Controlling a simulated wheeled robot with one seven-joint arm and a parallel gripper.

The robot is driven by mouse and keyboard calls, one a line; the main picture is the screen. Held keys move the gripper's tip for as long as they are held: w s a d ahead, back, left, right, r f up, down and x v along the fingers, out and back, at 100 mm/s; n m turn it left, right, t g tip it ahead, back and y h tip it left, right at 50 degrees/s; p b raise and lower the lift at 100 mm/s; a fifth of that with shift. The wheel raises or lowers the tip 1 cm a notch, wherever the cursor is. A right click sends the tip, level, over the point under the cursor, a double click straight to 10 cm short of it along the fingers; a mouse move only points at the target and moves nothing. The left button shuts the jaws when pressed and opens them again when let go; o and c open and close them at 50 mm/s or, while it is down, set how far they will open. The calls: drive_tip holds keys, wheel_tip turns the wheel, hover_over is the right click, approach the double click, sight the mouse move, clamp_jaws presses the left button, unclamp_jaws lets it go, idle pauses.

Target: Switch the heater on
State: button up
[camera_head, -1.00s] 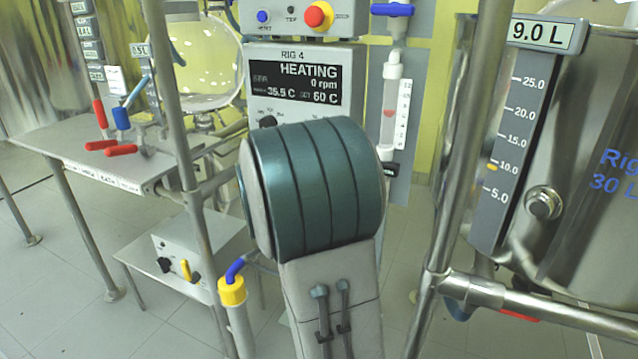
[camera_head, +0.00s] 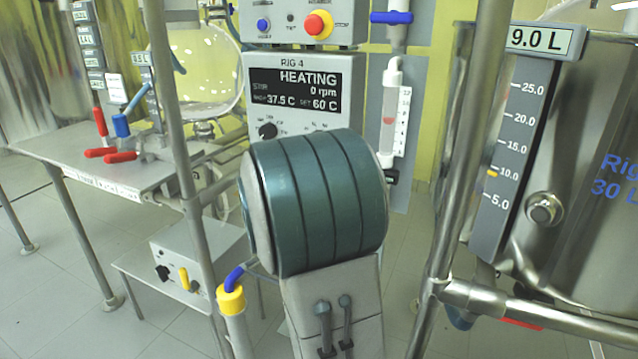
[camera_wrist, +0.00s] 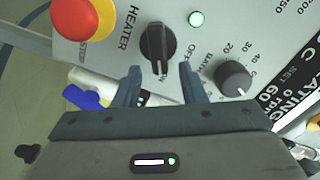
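The heater knob (camera_wrist: 158,45) is a black rotary switch on a grey panel labelled HEATER, with OFF and ON marks, in the wrist view. Its bar and white mark point toward ON. A green lamp (camera_wrist: 196,18) beside it is lit. My gripper (camera_wrist: 163,78) is open; its two fingers stand either side of the knob's lower end, with visible gaps and nothing held. The rig display (camera_head: 293,89) reads HEATING, 0 rpm, 37.5 C, set 60 C. In the head view my arm hides my gripper, and I cannot make out the heater knob there.
A bath knob (camera_wrist: 233,78) sits close right of the heater knob. A red stop button (camera_wrist: 84,18) on yellow is at upper left. A steel vessel (camera_head: 590,130) and frame posts stand right. A side table (camera_head: 110,165) and a grey box (camera_head: 195,260) stand left.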

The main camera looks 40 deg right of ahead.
drive_tip(key=p+v, duration=0.3)
drive_tip(key=v, duration=1.1)
drive_tip(key=shift+r, duration=0.1)
drive_tip(key=w+a+r+n+t+y+p, duration=0.4)
drive_tip(key=a+r+n+y+p, duration=0.75)
drive_tip(key=p, duration=0.25)
drive_tip(key=s+a+r+n+g+y+p, duration=0.3)
drive_tip(key=s+a+r+n+y+p, duration=0.3)
drive_tip(key=p, duration=0.3)
drive_tip(key=s+d+r+n+g+h+p, duration=0.1)
drive_tip(key=s+r+n+g+p, duration=0.2)
drive_tip(key=s, duration=0.4)
drive_tip(key=s+d+r+n+g+h+p, duration=0.1)
drive_tip(key=s+r+n+g+p, duration=0.2)
drive_tip(key=s+p, duration=0.3)
drive_tip(key=shift+s+d+r+g, duration=0.2)
drive_tip(key=shift+s+r+g, duration=0.45)
drive_tip(key=shift+r, duration=0.2)
